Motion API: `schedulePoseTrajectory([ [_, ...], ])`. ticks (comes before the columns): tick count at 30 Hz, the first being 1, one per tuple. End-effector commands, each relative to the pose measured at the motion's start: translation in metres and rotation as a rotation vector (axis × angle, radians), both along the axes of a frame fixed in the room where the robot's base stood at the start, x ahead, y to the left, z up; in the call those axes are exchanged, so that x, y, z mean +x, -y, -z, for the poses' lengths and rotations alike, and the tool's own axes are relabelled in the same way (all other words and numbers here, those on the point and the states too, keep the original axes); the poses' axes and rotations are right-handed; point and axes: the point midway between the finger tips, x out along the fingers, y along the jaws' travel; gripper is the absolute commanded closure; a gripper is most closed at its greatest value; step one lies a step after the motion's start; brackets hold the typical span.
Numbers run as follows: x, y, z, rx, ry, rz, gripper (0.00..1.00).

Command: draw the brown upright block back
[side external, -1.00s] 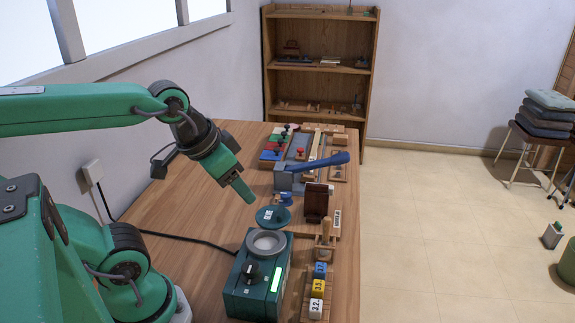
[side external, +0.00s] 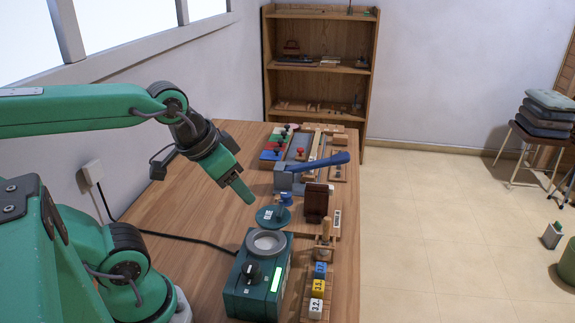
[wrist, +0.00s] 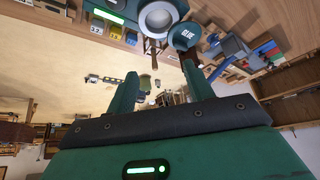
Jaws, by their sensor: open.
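The brown upright block (side external: 316,202) stands on the wooden table near its right edge, in the side external view. It has a flat dark brown face and stands beside a pale base strip with a label. My gripper (side external: 246,196) hangs above the table to the left of the block, apart from it and pointing down and to the right. In the wrist view my gripper (wrist: 163,80) shows two green fingers spread apart with nothing between them. The block is hard to make out there, partly behind the right finger.
A blue-handled lever press (side external: 310,167) stands just behind the block. A round teal lid (side external: 272,217) lies to its left, and a green glue pot unit (side external: 257,280) stands in front. A wooden-handled stamp (side external: 325,238) and numbered cubes (side external: 318,288) line the right edge. The table's left side is largely clear.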

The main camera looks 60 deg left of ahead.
Motion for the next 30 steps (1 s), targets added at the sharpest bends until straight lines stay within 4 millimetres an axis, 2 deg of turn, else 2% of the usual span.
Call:
schedulePoseTrajectory([
  [5,0.0,0.0,0.0,0.0,0.0,0.0,0.5],
  [7,0.0,0.0,0.0,0.0,0.0,0.0,0.64],
  [8,0.001,0.0,0.0,0.0,-0.001,0.001,0.66],
  [14,0.009,-0.002,-0.005,0.015,-0.019,0.022,0.66],
  [20,0.032,-0.005,-0.014,0.051,-0.065,0.085,0.66],
  [30,0.091,-0.017,-0.024,0.123,-0.174,0.243,0.66],
])
